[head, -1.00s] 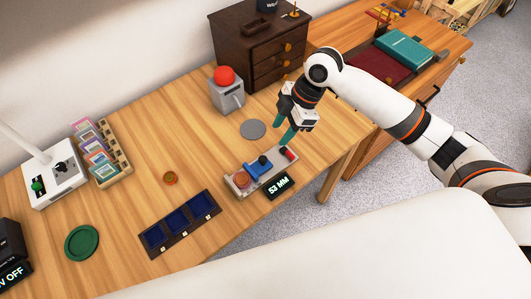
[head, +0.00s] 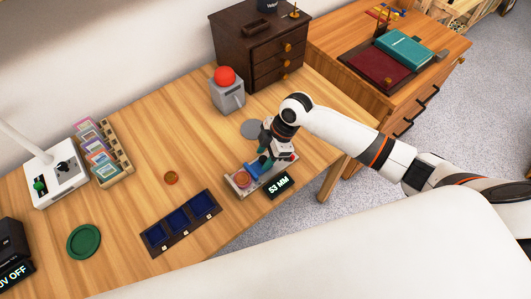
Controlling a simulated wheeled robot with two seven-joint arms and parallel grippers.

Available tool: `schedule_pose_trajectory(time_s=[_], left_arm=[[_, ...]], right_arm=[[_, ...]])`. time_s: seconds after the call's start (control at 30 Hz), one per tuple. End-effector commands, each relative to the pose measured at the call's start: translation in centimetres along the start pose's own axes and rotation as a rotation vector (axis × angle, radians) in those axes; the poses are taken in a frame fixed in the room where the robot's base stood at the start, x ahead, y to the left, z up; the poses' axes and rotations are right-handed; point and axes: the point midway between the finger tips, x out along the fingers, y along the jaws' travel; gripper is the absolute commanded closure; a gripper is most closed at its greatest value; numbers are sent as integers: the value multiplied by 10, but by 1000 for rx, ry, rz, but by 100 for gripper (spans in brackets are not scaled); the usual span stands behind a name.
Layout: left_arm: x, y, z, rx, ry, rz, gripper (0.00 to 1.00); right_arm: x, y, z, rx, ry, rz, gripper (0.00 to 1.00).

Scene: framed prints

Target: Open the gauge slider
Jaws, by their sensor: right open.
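The gauge (head: 233,187) is a small pale tray-like base near the table's front edge, with a blue slider (head: 253,170) across it. A round reddish-brown disc (head: 241,179) sits at its left end. Its black display (head: 279,185) reads "53 MM". My right gripper (head: 264,163) has its teal fingers down at the gauge, just right of the blue slider. The fingers are open. My left gripper is not in view.
A blue-lined tray (head: 162,249) lies to the left, with an amber disc (head: 171,178) behind it. A grey disc (head: 249,130) and a grey box with a red button (head: 225,76) stand behind the gripper. A dark drawer cabinet (head: 240,55) is at the back.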

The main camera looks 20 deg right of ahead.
Motion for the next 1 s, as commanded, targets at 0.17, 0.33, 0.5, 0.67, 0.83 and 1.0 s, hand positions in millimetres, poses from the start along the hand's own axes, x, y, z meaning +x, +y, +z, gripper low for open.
schedule_pose_trajectory(time_s=[0.17, 0.33, 0.5, 0.67, 0.83, 1.0], left_arm=[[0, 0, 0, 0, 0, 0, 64], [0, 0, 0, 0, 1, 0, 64], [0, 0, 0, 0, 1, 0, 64], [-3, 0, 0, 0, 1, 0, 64], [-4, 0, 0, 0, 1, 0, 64], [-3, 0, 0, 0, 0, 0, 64]], right_arm=[[0, 0, 0, 0, 0, 1, 68], [0, 0, 0, 0, 0, 1, 95], [0, 0, 0, 0, 0, 1, 100], [-6, -5, -11, 3, 1, 2, 100], [-8, -8, -17, 0, -1, 2, 100], [-8, -8, -17, 0, -1, 2, 72]])
